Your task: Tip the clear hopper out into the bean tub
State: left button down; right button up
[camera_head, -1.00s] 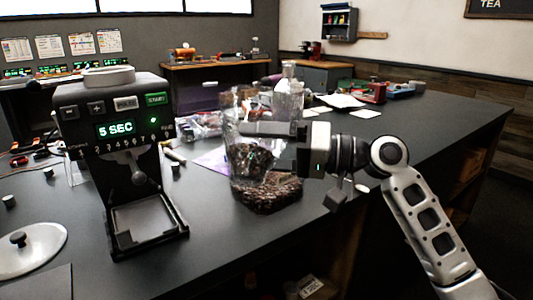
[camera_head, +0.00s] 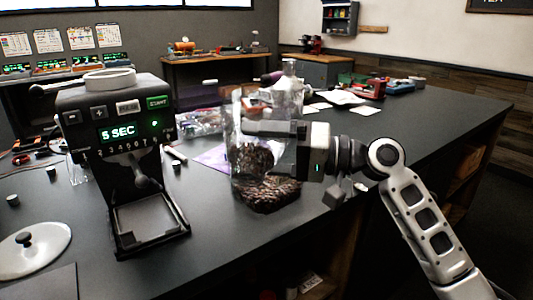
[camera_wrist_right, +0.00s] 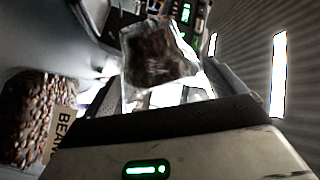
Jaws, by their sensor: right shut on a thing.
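The clear hopper (camera_head: 241,116) stands out over the counter, with dark beans in its lower part. It also shows in the right wrist view (camera_wrist_right: 133,45), tilted in that picture, with beans inside. My right gripper (camera_head: 268,138) is shut on the hopper from the right side. The bean tub (camera_head: 268,194), full-looking and brown, sits on the counter just below the hopper and overlaps it in the head view. In the right wrist view the tub (camera_wrist_right: 30,115) is at the left, with a pale label. No beans are seen falling. My left gripper is out of view.
A dark grinder (camera_head: 120,140) with a lit display stands left of the tub. A round lid (camera_head: 35,250) lies at front left. A glass bottle (camera_head: 291,85) is behind the hopper. The counter between grinder and tub is mostly clear.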

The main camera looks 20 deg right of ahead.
pick_arm(q)
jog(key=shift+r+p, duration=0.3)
jog(key=shift+p, duration=0.3)
pick_arm(e)
jog(key=shift+w+m, duration=0.1)
jog(key=shift+m, duration=0.4)
pick_arm(q)
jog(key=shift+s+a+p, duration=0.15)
jog(key=shift+p, duration=0.3)
pick_arm(e)
jog(key=shift+w+d+m, duration=0.1)
jog(key=shift+w+m, duration=0.05)
jog(key=shift+m, duration=0.25)
pick_arm(q)
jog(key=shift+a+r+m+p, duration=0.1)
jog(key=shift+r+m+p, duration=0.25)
jog(key=shift+p, duration=0.2)
pick_arm(e)
jog(key=shift+w+d+m, duration=0.1)
jog(key=shift+w+m, duration=0.05)
jog(key=shift+m, duration=0.25)
pick_arm(q)
jog(key=shift+p, duration=0.3)
pick_arm(e)
jog(key=shift+w+d+r, duration=0.1)
jog(key=shift+w+r, duration=0.1)
jog(key=shift+w, duration=0.05)
